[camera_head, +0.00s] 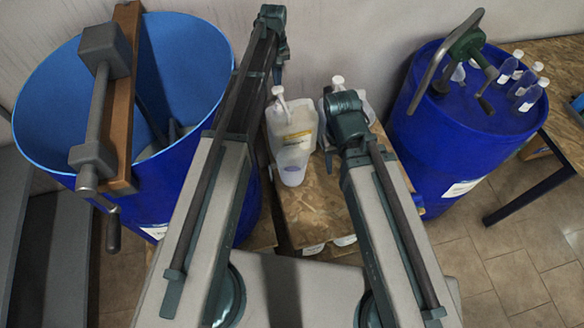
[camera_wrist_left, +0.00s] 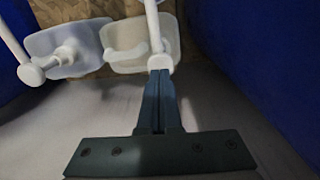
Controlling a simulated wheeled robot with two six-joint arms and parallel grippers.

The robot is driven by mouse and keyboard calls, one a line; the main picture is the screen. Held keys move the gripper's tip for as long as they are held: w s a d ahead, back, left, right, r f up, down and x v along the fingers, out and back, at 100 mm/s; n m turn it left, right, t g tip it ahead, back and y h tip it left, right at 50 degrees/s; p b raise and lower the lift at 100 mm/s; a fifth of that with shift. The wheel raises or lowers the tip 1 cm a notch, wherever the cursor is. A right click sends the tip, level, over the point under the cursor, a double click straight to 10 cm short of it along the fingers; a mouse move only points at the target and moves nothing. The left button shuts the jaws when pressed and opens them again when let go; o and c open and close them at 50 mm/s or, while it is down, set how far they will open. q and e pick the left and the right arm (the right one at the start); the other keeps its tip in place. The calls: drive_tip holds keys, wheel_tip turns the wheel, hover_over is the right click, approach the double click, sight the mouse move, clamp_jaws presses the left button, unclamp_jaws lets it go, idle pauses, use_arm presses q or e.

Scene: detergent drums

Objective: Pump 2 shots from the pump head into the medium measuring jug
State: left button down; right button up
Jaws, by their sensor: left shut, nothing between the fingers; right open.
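I cannot pick out the medium measuring jug with certainty.
A large open blue drum (camera_head: 185,60) with a wooden beam and crank stands left. A closed blue drum (camera_head: 440,150) stands right, bearing a hand pump (camera_head: 462,45) and several small white-topped bottles (camera_head: 525,85). The wooden table (camera_head: 320,210) has a bare front part.

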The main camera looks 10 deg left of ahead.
sight(278, 89)
use_arm(q)
drive_tip(key=shift+f, duration=0.15)
drive_tip(key=shift+f+b, duration=2.85)
drive_tip(key=shift+b, duration=0.15)
drive_tip(key=shift+r, duration=0.1)
wheel_tip(278, 89, up, 6)
drive_tip(key=p, duration=0.6)
drive_tip(key=shift+f, duration=0.2)
drive_tip(key=shift+f+b, duration=3)
drive_tip(key=shift+b, duration=0.1)
drive_tip(key=shift+r+p, duration=3.15)
